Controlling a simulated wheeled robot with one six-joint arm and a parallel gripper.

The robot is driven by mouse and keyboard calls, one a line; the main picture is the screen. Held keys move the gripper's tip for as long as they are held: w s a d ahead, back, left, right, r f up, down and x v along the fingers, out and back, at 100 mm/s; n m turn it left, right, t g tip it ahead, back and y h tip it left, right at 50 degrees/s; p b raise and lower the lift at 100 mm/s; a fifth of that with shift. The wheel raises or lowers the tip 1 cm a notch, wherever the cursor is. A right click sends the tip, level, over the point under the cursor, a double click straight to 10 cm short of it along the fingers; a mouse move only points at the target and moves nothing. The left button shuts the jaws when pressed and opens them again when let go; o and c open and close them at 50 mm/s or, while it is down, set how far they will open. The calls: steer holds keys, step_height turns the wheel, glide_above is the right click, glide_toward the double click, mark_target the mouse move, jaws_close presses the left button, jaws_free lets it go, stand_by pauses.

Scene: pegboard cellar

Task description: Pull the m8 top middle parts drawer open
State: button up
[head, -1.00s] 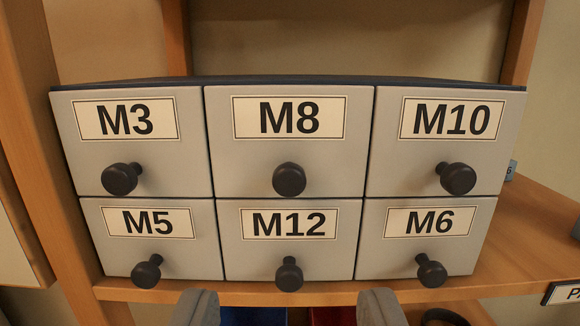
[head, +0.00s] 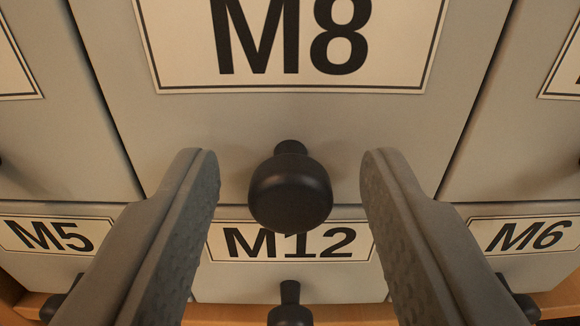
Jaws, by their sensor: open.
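The M8 drawer (head: 170,125) is the top middle grey drawer and fills the middle of the view. It looks shut, flush with the fronts beside it. Its white M8 label (head: 185,45) is cut off by the top edge. Its round black knob (head: 290,190) sticks out towards me below the label. My gripper (head: 289,170) is open, with one grey finger to the left of the knob and one to the right. There is a clear gap on both sides, and neither finger touches the knob.
The M12 drawer (head: 220,285) lies directly below, with its own black knob (head: 290,310) at the bottom edge. The M5 label (head: 50,236) and the M6 label (head: 525,236) flank it. My fingers partly cover these lower fronts. A wooden shelf edge (head: 345,313) shows beneath.

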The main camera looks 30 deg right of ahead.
jaws_close()
steer(key=v, duration=1.5)
steer(key=shift+s+a, duration=0.1)
steer(key=shift+a, duration=0.05)
jaws_free()
steer(key=v, duration=1.7)
steer(key=shift+s+a, duration=0.1)
steer(key=shift+s, duration=0.05)
